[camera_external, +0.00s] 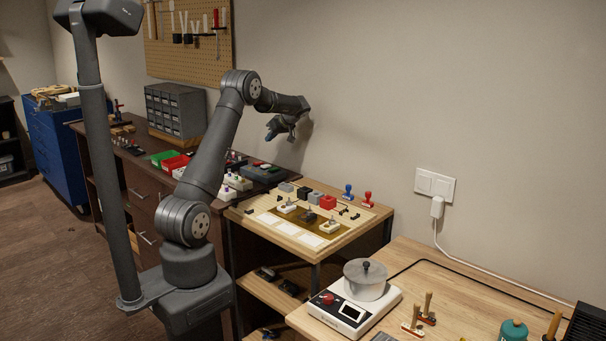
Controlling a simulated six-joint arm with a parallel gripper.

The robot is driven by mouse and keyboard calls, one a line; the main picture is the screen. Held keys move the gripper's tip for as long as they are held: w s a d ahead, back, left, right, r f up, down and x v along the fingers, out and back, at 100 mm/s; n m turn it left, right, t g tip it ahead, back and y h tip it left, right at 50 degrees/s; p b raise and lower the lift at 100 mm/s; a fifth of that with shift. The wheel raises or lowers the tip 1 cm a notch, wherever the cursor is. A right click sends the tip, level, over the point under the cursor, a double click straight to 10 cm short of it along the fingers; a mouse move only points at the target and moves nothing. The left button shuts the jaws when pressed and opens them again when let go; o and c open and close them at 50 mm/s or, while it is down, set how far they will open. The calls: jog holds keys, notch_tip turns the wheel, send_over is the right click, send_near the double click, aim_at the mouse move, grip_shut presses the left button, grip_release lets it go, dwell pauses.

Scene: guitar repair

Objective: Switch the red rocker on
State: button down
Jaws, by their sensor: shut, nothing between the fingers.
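I cannot pick out a red rocker for certain at this size. Small red parts do show: a red box (328,201) among small parts on the light wooden board, and a red knob (327,298) on the front of a white hot plate (352,309). My gripper (271,132) is small in the view, in the air near the wall, above the right end of the dark bench. It is shut and empty, pointing left and down, and touches nothing that I can see.
A dark bench (135,165) holds a grey drawer cabinet (176,110), green and red bins, and several small devices. A glass pot (366,281) sits on the hot plate. A white wall switch plate (434,186) has a plug below it.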

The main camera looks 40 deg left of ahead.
send_over(258, 163)
jog(key=d, duration=0.1)
jog(key=f, duration=0.6)
jog(key=shift+w+f, duration=0.15)
jog(key=shift+w, duration=0.05)
notch_tip(258, 163, down, 2)
jog(key=shift+s+f, duration=0.15)
jog(key=shift+f, duration=0.1)
jog(key=shift+s+f, duration=0.1)
jog(key=shift+f, duration=0.65)
